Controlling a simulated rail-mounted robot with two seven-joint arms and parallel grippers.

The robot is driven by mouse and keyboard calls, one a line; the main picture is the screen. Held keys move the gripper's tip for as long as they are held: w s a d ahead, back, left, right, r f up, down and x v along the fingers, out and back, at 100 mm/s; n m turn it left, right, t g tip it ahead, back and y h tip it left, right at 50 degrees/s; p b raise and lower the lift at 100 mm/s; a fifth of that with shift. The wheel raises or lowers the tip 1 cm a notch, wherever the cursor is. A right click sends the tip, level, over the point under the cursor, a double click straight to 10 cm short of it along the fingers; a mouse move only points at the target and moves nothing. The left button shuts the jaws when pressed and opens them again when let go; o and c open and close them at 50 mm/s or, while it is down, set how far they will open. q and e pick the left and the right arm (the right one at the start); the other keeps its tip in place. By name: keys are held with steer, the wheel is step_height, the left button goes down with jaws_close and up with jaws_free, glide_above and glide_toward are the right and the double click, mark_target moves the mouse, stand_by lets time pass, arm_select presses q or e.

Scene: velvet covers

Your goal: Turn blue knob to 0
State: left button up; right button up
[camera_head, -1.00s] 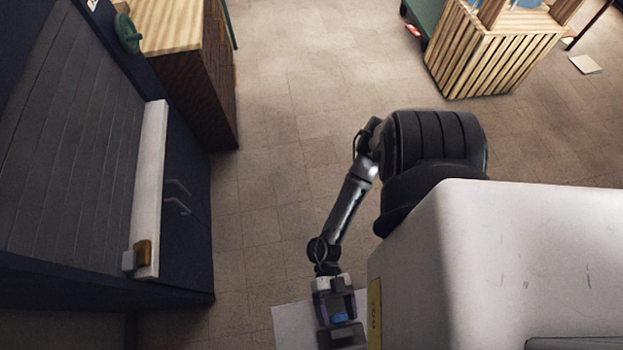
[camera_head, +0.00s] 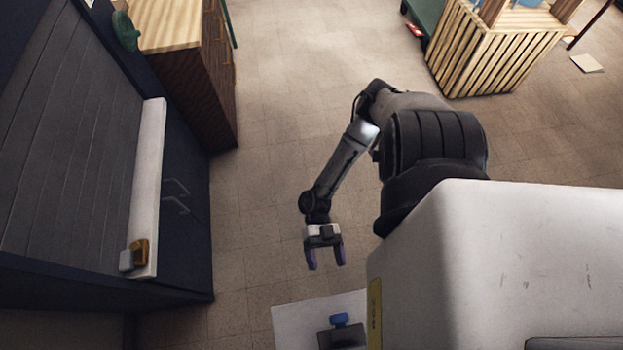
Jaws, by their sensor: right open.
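The blue knob (camera_head: 340,320) sits on a small dark block (camera_head: 341,337) at the bottom of the view, on a pale flat surface (camera_head: 295,318). The knob's number marks are too small to read. My right gripper (camera_head: 326,267) is open, with its two fingers pointing down the picture toward the knob. It is empty and apart from the knob, with a clear gap between them. My left gripper is not in view.
A dark cabinet with a white ledge (camera_head: 148,185) stands at the left, bearing an orange-brown block (camera_head: 141,252). A green knob-like disc (camera_head: 126,31) is beside a wooden-topped cabinet (camera_head: 168,25). A slatted wooden crate (camera_head: 490,55) stands at the back right. Tiled floor between is clear.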

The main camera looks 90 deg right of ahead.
steer(key=shift+w+r, duration=0.1)
steer(key=m+p, duration=0.2)
steer(key=m, duration=0.5)
glide_toward(339, 321)
steer(key=a, duration=0.2)
steer(key=s+a+f, duration=0.1)
steer(key=a, duration=0.1)
steer(key=s+a+f, duration=0.1)
steer(key=a, duration=0.2)
steer(key=shift+s+a+f, duration=0.15)
steer(key=shift+f, duration=0.1)
steer(key=shift+s+a, duration=0.1)
steer(key=shift+a, duration=0.35)
steer(key=c, duration=0.9)
